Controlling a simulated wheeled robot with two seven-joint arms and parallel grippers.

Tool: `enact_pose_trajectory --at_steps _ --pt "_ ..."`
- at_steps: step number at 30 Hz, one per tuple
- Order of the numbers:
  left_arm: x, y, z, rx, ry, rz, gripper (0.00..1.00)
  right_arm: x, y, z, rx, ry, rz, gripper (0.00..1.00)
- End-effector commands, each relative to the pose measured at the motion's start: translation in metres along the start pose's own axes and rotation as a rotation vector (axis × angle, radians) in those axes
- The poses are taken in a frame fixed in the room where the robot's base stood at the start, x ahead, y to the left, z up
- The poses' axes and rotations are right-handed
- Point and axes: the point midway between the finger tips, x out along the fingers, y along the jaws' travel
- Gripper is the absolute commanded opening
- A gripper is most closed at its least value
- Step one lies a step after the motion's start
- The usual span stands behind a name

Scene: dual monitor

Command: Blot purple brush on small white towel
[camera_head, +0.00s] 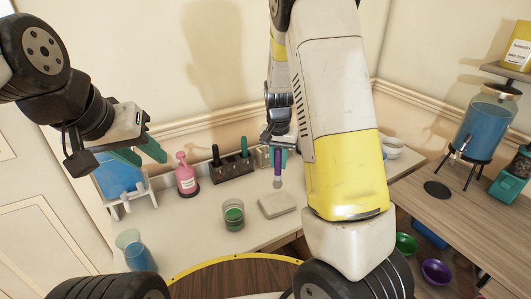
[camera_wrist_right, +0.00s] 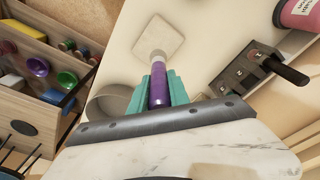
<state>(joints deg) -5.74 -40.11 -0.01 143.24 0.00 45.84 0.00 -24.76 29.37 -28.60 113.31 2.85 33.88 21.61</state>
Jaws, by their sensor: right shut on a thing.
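The purple brush (camera_head: 278,172) is held upright, tip down, in my right gripper (camera_head: 279,152). In the right wrist view the teal fingers are shut on the purple handle (camera_wrist_right: 158,88), and the pale brush end points toward the towel. The small white towel (camera_head: 277,204) lies flat and folded on the white table; it also shows in the right wrist view (camera_wrist_right: 158,42). The brush is above the towel's far edge and looks apart from it. My left gripper (camera_head: 142,155) is empty, with its teal fingers apart, at the left above the table.
A glass with green liquid (camera_head: 233,215) stands just left of the towel. A dark holder (camera_head: 232,167) with brushes and a pink bottle (camera_head: 186,175) stand behind. A blue glass (camera_head: 137,252) is front left. A blue dispenser (camera_head: 483,125) stands on the right wooden counter.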

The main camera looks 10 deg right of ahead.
Motion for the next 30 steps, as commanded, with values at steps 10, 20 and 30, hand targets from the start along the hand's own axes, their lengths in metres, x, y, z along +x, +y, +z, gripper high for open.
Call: enact_pose_trajectory --at_steps 10,20,30 --pt "0.0 0.0 0.0 0.0 0.0 0.0 0.36 0.025 0.0 0.003 0.016 -0.004 0.004 0.0" --pt "0.0 0.0 0.0 0.0 0.0 0.0 0.36 0.051 0.0 0.006 0.015 -0.003 0.003 0.0" --pt "0.0 0.0 0.0 0.0 0.0 0.0 0.36 0.057 0.0 0.006 0.014 -0.002 0.002 0.0"
